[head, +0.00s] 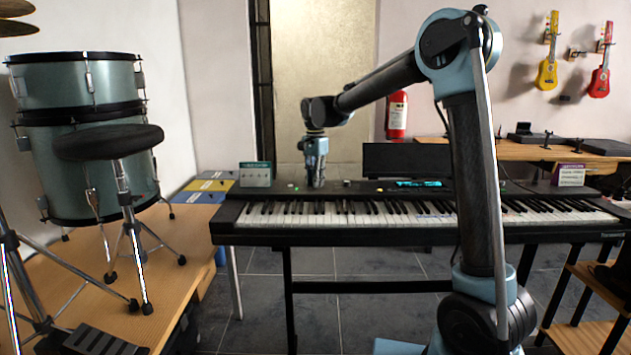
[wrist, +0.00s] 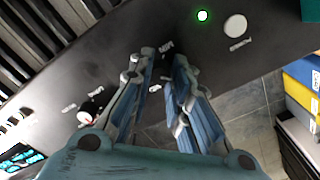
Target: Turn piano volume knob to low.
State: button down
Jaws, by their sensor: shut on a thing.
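The black piano (head: 400,230) stands on a stand, and its dark top panel (wrist: 130,22) fills much of the wrist view. My gripper (head: 316,183) points straight down at the left part of the panel, behind the keys. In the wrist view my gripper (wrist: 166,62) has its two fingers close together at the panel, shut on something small. It is at the place of the volume knob, but the fingers hide the knob and its pointer. Small white labels, too blurred to read surely, lie around the fingertips.
A green light (wrist: 202,15) and a round white button (wrist: 235,25) lie close to the fingers. A small sign (head: 255,174) stands left of my gripper, and a lit display (head: 420,183) is to its right. A drum stool (head: 108,142) stands at the left.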

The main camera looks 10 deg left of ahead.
jog(key=shift+w, duration=0.15)
jog(key=c, duration=1.5)
grip_release()
jog(key=shift+o, duration=0.2)
jog(key=shift+r, duration=0.1)
notch_tip(320, 180, up, 12)
